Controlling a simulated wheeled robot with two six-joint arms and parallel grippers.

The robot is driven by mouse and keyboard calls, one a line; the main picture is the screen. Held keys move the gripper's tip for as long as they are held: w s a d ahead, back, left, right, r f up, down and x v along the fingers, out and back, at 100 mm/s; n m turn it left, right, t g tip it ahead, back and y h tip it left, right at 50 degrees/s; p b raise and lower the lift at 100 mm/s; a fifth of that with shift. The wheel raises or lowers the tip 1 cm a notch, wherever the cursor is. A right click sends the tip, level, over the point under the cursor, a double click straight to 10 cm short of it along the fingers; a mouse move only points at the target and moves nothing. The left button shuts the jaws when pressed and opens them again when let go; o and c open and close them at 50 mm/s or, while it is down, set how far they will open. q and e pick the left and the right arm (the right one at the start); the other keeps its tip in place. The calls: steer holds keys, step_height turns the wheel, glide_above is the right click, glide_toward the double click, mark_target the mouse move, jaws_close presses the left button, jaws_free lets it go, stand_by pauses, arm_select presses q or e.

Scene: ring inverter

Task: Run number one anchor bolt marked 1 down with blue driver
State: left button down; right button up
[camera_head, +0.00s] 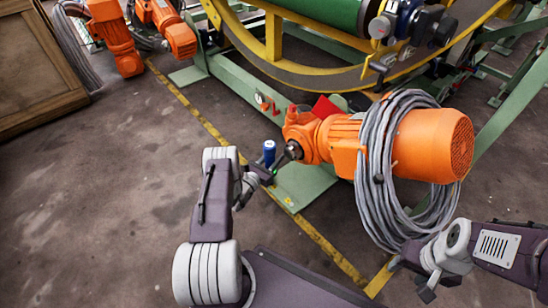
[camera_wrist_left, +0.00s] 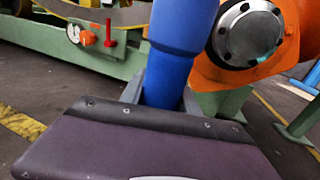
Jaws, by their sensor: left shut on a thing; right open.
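The blue driver (camera_head: 269,150) stands roughly upright in my left gripper (camera_head: 264,172), beside the green base of the machine. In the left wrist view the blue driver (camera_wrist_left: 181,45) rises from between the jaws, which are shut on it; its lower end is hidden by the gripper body. A red post (camera_wrist_left: 108,33) and an orange knob (camera_wrist_left: 88,38) show on the green beam behind it. I cannot make out a bolt marked 1. My right gripper (camera_head: 411,279) is open and empty at the lower right.
An orange motor (camera_head: 430,145) wrapped in a grey cable coil (camera_head: 375,175) stands right of the driver. A green frame (camera_head: 245,85) with a yellow ring (camera_head: 273,38) lies behind. A wooden crate (camera_head: 35,70) is at far left. The concrete floor at left is clear.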

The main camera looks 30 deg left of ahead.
steer(key=shift+r+p, duration=2.35)
